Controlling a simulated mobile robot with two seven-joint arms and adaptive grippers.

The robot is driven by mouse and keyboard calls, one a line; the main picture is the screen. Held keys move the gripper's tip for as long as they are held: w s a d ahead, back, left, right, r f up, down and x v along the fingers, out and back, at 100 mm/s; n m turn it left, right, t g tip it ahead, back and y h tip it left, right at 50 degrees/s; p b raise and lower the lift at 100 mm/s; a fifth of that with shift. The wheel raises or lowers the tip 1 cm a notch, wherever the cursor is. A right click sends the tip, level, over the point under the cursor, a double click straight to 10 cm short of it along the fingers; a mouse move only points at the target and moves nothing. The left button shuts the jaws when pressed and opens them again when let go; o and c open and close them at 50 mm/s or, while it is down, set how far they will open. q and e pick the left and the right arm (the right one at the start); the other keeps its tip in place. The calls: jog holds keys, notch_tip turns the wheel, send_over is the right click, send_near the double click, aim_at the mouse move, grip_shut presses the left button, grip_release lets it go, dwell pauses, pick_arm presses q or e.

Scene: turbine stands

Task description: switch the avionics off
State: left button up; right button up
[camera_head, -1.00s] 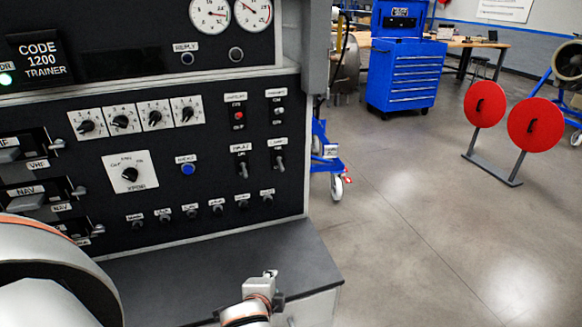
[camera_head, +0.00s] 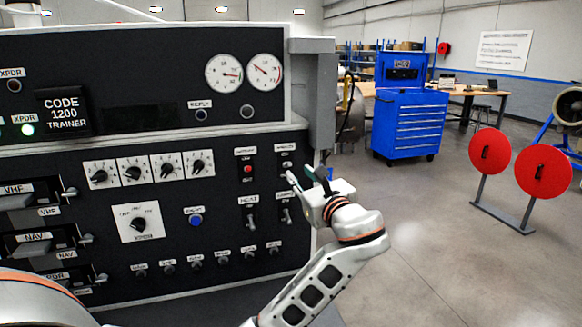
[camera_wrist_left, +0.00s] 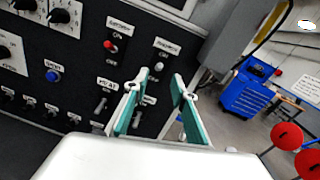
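The black trainer panel (camera_head: 95,225) fills the left of the head view. The avionics switch (camera_head: 286,164), a small toggle, sits at the panel's upper right edge; its label is too blurred to read with certainty. My right gripper is not in view.
A red-lit switch (camera_head: 248,169) is left of the avionics switch. Two lower toggles (camera_head: 251,216) are below. A grey box (camera_head: 313,95) juts out at the panel's right edge. A blue tool cabinet (camera_head: 408,120) and red discs (camera_head: 543,172) stand farther off; floor between is clear.

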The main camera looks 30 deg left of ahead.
aim_at(288, 165)
pick_arm(q)
jog(key=p+x, duration=0.1)
jog(key=x, duration=0.6)
jog(key=shift+a+f, duration=0.1)
grip_shut()
